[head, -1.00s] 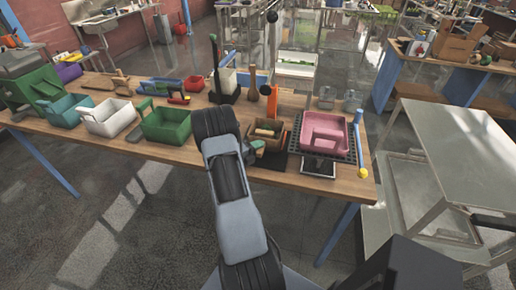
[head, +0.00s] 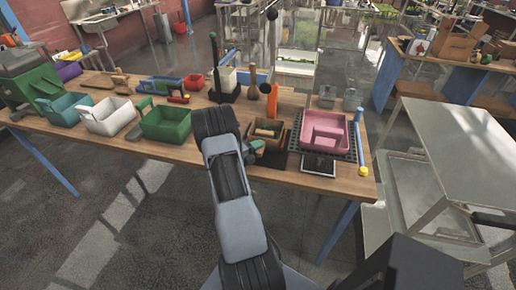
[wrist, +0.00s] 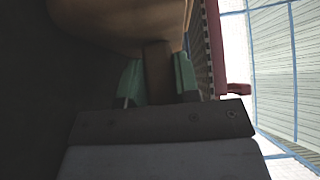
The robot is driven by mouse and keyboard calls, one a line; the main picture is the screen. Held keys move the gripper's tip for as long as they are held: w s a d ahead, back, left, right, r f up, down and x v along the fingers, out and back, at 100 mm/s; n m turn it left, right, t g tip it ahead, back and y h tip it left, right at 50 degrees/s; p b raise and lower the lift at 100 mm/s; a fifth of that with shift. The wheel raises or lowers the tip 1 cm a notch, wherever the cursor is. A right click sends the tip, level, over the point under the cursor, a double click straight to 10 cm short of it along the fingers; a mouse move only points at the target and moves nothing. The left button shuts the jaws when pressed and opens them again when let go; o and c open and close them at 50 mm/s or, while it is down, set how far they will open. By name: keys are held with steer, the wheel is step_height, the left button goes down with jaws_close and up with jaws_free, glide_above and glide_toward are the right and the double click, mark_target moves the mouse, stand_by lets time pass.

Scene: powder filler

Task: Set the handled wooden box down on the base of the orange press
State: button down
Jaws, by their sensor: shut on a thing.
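The handled wooden box (head: 266,134) is brown and open-topped, with small things inside. It is upright in front of the orange upright of the press (head: 276,104). My gripper (head: 256,147) is at its near left side and is shut on its handle. In the wrist view the handle (wrist: 158,62) is between the two teal fingers of my gripper (wrist: 158,82), with the box's underside above. A dark flat plate (head: 272,161) shows under and in front of the box. I cannot tell whether the box touches it.
A pink bin (head: 326,136) stands on a dark grate close to the box's right. A green bin (head: 167,124) and a white bin (head: 108,117) are to the left. A wooden bottle (head: 253,88) and a black lever stand (head: 224,92) are behind.

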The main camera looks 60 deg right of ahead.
steer(key=c, duration=0.8)
jaws_free()
steer(key=b+v, duration=0.2)
steer(key=v, duration=1)
steer(key=shift+a+b, duration=0.15)
steer(key=shift+b, duration=0.2)
steer(key=shift+v, duration=0.8)
steer(key=shift+r, duration=0.1)
